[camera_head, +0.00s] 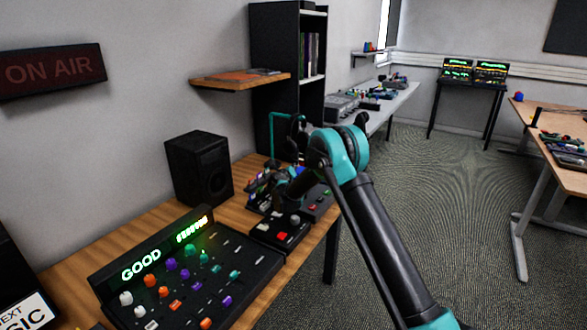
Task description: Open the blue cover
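My gripper (263,188) is at the end of my black and teal arm, low over the dark control boxes on the wooden desk. It is small and dark against them, so I cannot tell whether its fingers are open or shut. I cannot clearly make out the blue cover. A small bluish-purple patch shows right beside the gripper, but I cannot tell whether it is the cover or whether the gripper touches it. My arm hides part of the boxes behind it. One box (272,233) in front has a red button and pale switches.
A large sloped console (245,262) with coloured knobs and a lit "GOOD" display fills the near desk. A black speaker (200,168) stands behind it. A wooden shelf (240,82) and a black bookcase (270,60) rise beyond.

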